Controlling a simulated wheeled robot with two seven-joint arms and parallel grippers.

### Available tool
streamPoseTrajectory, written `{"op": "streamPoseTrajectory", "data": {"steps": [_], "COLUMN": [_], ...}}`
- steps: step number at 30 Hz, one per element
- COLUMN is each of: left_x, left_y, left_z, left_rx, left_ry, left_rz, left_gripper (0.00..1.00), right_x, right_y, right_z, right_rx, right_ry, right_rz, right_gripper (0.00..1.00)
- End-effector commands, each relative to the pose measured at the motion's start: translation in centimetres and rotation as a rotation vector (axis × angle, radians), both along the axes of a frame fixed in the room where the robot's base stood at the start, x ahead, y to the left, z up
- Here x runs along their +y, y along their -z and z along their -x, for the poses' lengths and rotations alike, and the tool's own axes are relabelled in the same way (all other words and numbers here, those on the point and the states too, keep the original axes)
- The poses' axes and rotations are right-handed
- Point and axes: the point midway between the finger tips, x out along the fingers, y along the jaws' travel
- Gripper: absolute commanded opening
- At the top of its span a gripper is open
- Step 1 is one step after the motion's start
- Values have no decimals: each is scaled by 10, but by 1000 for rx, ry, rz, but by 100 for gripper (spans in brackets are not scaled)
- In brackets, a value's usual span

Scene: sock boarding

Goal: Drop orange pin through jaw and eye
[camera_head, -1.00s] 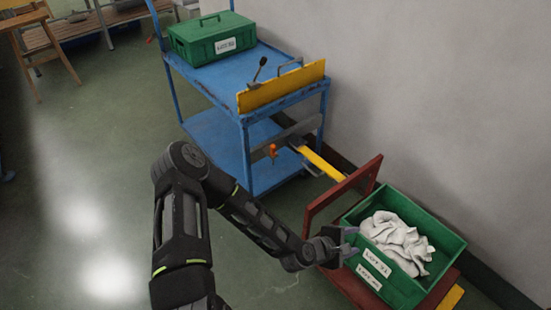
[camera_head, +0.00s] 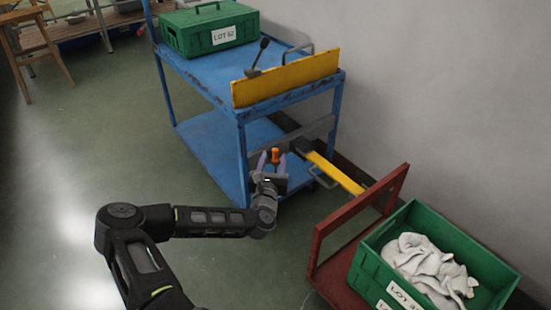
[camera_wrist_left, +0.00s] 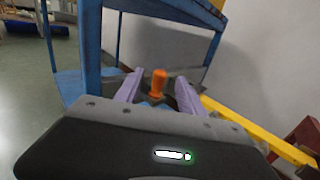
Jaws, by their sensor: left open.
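The orange pin (camera_head: 275,155) shows upright beside the blue cart's lower front. It also shows in the left wrist view (camera_wrist_left: 159,82), between the two purple fingers of my left gripper (camera_wrist_left: 158,88). My left gripper (camera_head: 270,160) is open, its fingers either side of the pin with gaps visible. The yellow bar (camera_head: 335,173) runs from a dark coupling (camera_head: 302,146) near the cart toward the red trolley (camera_head: 328,228). The jaw and eye are too small or hidden to make out. My right gripper is not in view.
The blue cart (camera_head: 200,66) carries a green lidded box (camera_head: 178,38), a yellow panel (camera_head: 290,78) and a black lever (camera_head: 258,57). A green crate (camera_head: 365,262) of white socks (camera_head: 425,262) sits on the red trolley.

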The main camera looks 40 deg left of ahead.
Motion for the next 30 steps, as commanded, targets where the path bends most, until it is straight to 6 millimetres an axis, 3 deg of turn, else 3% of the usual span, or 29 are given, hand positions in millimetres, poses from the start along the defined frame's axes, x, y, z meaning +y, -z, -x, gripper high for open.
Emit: {"op": "streamPoseTrajectory", "data": {"steps": [6,17,24,30], "left_x": [9,11,27,36], "left_y": [1,1,2,0], "left_z": [-19,-23,-50,-65], "left_rx": [0,0,-1,0], "left_ry": [1,2,2,1], "left_rz": [-1,-1,-3,-1], "left_gripper": [46,46,46,46], "right_x": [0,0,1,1], "right_y": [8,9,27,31], "right_z": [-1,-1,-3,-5], "right_rx": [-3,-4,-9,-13], "right_ry": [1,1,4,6], "right_rz": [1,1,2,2], "right_gripper": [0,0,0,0]}}
